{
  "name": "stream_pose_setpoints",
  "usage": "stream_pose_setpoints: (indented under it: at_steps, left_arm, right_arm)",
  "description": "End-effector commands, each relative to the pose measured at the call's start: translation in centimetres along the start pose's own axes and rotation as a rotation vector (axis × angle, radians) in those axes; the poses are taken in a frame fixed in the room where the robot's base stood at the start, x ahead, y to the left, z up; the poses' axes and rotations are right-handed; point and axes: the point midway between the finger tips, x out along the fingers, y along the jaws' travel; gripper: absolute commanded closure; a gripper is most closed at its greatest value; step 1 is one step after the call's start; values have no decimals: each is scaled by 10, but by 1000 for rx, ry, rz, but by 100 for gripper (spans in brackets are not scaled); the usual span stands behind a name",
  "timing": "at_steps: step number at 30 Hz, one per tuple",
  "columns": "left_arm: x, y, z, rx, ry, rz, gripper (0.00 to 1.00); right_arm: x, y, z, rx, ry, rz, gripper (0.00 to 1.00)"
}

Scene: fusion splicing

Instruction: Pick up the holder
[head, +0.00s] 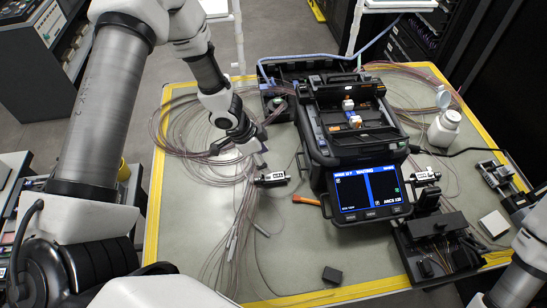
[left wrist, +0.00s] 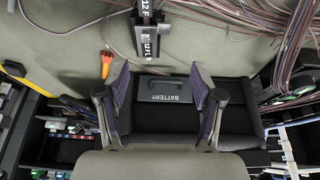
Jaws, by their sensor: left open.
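A small black holder with a white label (head: 272,179) lies on the grey mat, left of the fusion splicer. It also shows at the top of the left wrist view (left wrist: 148,38), beyond the fingertips. A similar labelled holder (head: 425,176) sits right of the splicer. My left gripper (head: 252,148) is open and empty, above the mat just behind the left holder and apart from it. In the left wrist view its two fingers (left wrist: 160,72) stand wide apart, with the splicer's battery panel (left wrist: 165,89) visible between them. My right gripper is out of view.
The splicer (head: 345,130) stands close right of the left holder. Loose fibre coils (head: 185,125) spread left and behind. An orange tool (head: 306,200) lies between holder and splicer. A small black block (head: 332,275) lies near the front edge. A white bottle (head: 445,128) stands right.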

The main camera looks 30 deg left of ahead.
Motion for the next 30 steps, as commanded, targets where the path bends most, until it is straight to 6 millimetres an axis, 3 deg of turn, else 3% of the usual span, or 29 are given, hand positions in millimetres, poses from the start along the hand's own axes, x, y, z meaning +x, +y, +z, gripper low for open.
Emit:
stream_pose_setpoints:
  at_steps: [8, 13, 21, 23, 27, 30]
  left_arm:
    - [41, 5, 5, 0, -2, 3, 33]
    - [68, 9, 8, 2, -3, 1, 33]
    - [75, 9, 7, 0, 0, 0, 33]
    - [75, 9, 7, 0, 0, 0, 51]
    - [75, 9, 7, 0, 0, 0, 100]
    - [75, 9, 7, 0, 0, 0, 100]
  right_arm:
    - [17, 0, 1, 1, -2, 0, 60]
    - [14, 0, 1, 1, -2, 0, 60]
    - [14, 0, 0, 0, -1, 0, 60]
    - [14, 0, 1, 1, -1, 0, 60]
    - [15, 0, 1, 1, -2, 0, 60]
    - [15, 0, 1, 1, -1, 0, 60]
